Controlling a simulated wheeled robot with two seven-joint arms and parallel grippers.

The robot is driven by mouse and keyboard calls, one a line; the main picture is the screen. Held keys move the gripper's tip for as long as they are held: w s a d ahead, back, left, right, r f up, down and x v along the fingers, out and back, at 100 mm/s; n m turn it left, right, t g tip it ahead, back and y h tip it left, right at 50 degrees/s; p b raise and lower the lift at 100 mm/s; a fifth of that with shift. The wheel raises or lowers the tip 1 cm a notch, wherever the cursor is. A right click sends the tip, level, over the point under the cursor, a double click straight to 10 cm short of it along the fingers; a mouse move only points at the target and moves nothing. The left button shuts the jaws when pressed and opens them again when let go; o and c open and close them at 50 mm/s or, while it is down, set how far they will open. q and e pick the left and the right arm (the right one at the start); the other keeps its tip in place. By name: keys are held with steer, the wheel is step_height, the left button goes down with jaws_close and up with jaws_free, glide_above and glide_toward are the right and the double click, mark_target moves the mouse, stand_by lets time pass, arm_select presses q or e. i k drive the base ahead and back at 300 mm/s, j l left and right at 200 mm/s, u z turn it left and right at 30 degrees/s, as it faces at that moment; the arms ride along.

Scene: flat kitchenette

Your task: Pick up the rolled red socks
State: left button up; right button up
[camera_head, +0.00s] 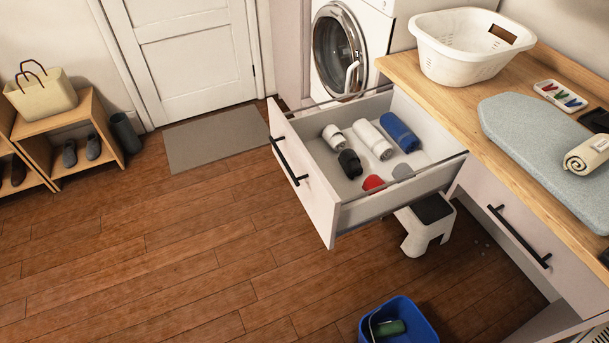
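The rolled red socks (373,183) lie in the open drawer (318,176), close to its near side wall, which hides their lower part. A grey roll (402,171) is just to their right and a black roll (350,163) is up and to their left. A white roll (334,137), a longer white roll (373,139) and a blue roll (400,132) lie farther back in the same drawer. Neither of my grippers shows in the head view.
A wooden counter (447,98) with a white laundry basket (464,67) and a grey ironing board (545,125) runs along the right. A white step stool (415,238) stands under the drawer. A blue bucket (419,329) is on the floor.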

mark_target(372, 181)
steer(key=z, duration=0.65)
steer(key=i+j+z, duration=0.1)
steer(key=j+z, duration=0.3)
steer(key=i+j+z, duration=0.1)
steer(key=z, duration=0.3)
steer(key=j+z, duration=0.55)
steer(key=j, duration=0.6)
steer(key=j+z, duration=0.15)
steer(key=j, duration=0.55)
steer(key=k, duration=0.05)
